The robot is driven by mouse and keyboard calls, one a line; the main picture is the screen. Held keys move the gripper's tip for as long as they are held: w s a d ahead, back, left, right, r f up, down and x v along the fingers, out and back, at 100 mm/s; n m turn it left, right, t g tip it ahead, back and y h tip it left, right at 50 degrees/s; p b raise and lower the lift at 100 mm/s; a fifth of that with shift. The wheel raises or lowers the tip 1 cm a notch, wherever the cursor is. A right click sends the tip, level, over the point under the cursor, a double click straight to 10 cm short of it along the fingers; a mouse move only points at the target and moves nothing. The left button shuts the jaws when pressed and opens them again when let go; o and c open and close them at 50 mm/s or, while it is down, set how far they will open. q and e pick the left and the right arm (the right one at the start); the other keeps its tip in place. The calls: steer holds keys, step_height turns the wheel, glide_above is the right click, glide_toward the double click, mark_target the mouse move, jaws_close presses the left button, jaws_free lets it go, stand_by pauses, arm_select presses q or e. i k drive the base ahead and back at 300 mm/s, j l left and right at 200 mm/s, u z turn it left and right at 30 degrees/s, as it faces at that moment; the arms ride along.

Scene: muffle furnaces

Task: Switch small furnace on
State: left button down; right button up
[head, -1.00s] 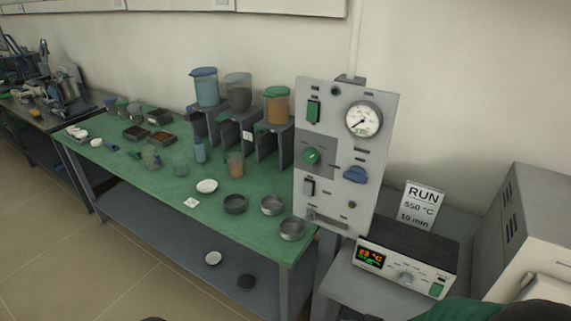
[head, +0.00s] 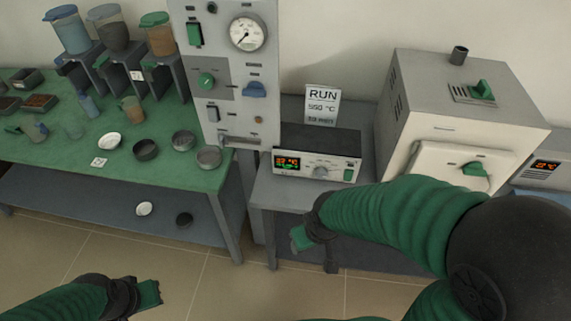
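The small furnace (head: 440,110) is a cream and grey box at the right with a green handle on its door and a green lever on top. A controller box (head: 318,152) sits to its left on a grey stand, with a lit display, a knob and a green switch (head: 348,175) at its right end. My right gripper (head: 300,240) is in front of and below the controller, touching nothing that I can make out. My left gripper (head: 150,294) is low at the left, over the floor. Both gripper openings are too small to tell.
A card (head: 322,105) reading RUN, 550 °C stands behind the controller. A grey panel (head: 228,100) with a gauge and switches stands left of it. A green table (head: 70,160) holds dishes, jars and hoppers. Another display unit (head: 545,172) is at the far right. The front floor is clear.

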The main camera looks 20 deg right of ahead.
mark_target(348, 174)
steer(key=z, duration=1.3)
